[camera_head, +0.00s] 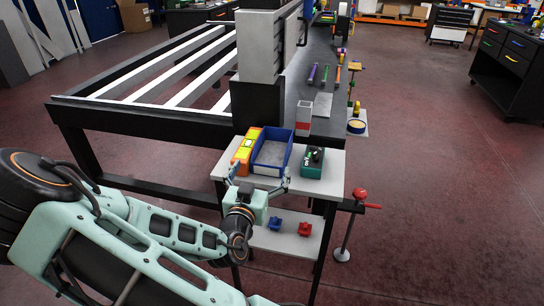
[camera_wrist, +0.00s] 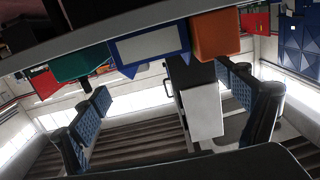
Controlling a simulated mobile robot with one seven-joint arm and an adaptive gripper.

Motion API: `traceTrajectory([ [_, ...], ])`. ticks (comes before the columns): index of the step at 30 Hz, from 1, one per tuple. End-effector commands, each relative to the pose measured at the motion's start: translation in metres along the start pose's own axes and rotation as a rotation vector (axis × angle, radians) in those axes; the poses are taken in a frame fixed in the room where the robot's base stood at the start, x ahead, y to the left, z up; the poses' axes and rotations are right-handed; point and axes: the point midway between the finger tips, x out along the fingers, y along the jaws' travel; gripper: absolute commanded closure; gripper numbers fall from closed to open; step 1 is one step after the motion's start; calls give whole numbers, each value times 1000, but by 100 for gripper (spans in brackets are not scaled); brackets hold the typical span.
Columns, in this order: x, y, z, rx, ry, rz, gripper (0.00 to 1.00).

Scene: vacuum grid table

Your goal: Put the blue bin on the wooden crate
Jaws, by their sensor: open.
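The blue bin (camera_head: 272,150) is an open-topped tray with a pale front label, upright on a small light-topped side table. It also shows in the wrist view (camera_wrist: 150,48), which appears upside down. My gripper (camera_head: 259,178) is open and empty at the table's near edge, just in front of the bin. Its fingers are spread to either side of the bin's front; in the wrist view (camera_wrist: 163,84) they look apart from it. I cannot make out a wooden crate for certain in either view.
An orange-and-yellow box (camera_head: 247,146) stands close against the bin's left side. A green case (camera_head: 313,163) with a dark item on top is to its right. The shelf below holds small blue (camera_head: 274,224) and red (camera_head: 305,229) bins. A red-topped stand (camera_head: 351,222) is at right.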

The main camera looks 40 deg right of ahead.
Motion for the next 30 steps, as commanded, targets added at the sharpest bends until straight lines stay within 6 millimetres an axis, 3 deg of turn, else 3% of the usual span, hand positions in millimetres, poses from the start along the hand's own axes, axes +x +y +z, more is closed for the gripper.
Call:
traceTrajectory([
  [10,3,3,-16,1,55,13,7],
  [19,52,4,-20,-1,57,16,7],
  [30,89,2,-18,-2,58,14,7],
])
